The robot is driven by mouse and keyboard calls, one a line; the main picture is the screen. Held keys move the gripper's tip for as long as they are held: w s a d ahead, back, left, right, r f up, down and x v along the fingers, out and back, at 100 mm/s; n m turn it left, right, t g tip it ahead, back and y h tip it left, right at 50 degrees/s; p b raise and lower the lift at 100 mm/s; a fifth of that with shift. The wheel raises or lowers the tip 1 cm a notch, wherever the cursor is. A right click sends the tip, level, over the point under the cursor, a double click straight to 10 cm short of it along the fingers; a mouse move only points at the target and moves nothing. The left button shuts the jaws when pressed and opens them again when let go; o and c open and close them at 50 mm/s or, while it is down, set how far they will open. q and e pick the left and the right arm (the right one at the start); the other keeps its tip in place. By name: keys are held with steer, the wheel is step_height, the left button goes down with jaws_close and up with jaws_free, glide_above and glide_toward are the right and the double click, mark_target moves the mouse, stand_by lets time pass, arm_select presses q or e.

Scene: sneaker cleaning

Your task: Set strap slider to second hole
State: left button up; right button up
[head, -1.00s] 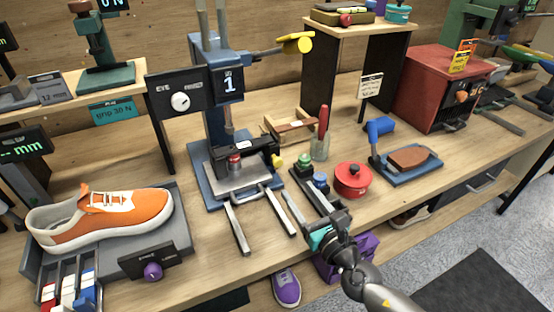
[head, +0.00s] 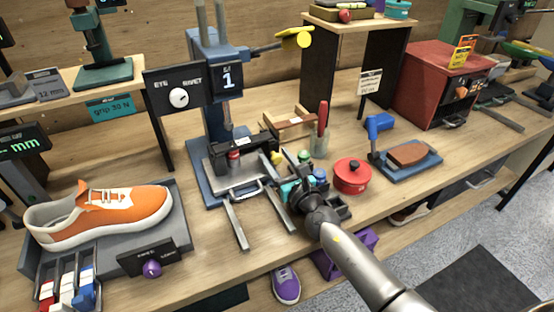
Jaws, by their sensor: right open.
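The blue press (head: 215,110) stands in the middle of the bench, with an "EYE / RIVET" dial (head: 179,98) and a display (head: 228,82) reading 1. A black bar (head: 258,145) lies across its bed, with a small red-topped piece (head: 234,158) at it. A yellow knob (head: 277,157) is at the bar's right end. I cannot make out which part is the strap slider, nor any holes. My right gripper (head: 286,166) is open, just right of the yellow knob; contact cannot be told. It partly hides a black tray (head: 338,208) with green and blue pieces. My left gripper is out of view.
An orange sneaker (head: 98,213) sits on a grey stand at left. A jar (head: 319,145) with a red-handled tool, a red pot (head: 351,177) and a blue stand with a brown pad (head: 408,154) are right of my gripper. Two rails (head: 236,226) project from the press.

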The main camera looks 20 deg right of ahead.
jaws_close()
stand_by(0.6)
steer(key=shift+a, duration=0.2)
stand_by(0.7)
